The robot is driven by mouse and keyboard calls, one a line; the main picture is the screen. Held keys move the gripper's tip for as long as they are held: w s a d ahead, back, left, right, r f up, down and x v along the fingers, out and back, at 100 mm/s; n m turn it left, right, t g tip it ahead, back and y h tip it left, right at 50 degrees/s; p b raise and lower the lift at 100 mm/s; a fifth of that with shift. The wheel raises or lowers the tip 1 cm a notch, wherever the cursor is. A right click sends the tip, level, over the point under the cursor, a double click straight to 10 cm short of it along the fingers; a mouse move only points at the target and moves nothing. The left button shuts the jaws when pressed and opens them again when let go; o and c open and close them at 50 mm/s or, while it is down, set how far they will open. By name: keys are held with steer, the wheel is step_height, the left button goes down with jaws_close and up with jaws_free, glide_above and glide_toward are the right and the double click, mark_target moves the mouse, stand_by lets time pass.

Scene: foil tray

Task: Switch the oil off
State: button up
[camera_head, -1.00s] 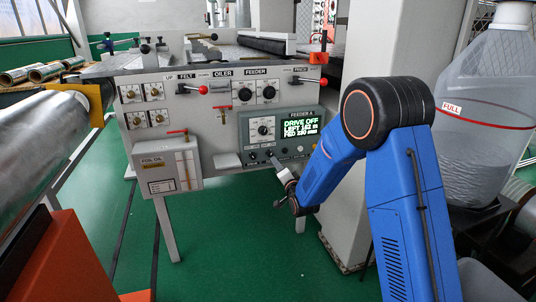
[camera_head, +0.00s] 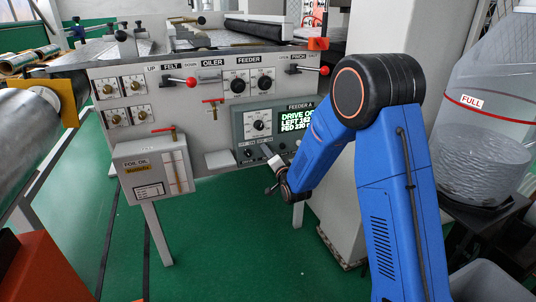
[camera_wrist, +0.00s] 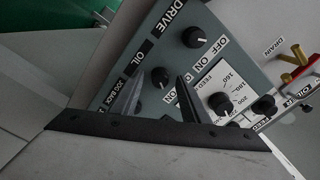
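The grey feeder panel (camera_head: 240,133) on the machine front carries a lit screen (camera_head: 295,120) whose visible text begins "DRIVE O"; my arm hides part of it. In the wrist view the black OIL knob (camera_wrist: 160,77) sits beside its OIL label, next to the DRIVE knob (camera_wrist: 193,37). My gripper (camera_wrist: 160,74) is open, with its two dark fingers apart and pointing at the panel around the OIL knob. I cannot tell whether the fingers touch it. In the head view my gripper (camera_head: 271,157) is at the panel's lower edge.
Other controls are close: a dial knob (camera_wrist: 220,103) and a brass drain valve with a red handle (camera_wrist: 300,57). A foil oil box (camera_head: 152,170) hangs to the left. A grey pillar (camera_head: 345,215) and a clear bin marked FULL (camera_head: 485,125) stand right.

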jaws_close()
steer(key=shift+n, duration=0.4)
steer(key=n, duration=1.1)
steer(key=c, duration=1)
jaws_free()
steer(key=shift+o, duration=0.4)
jaws_free()
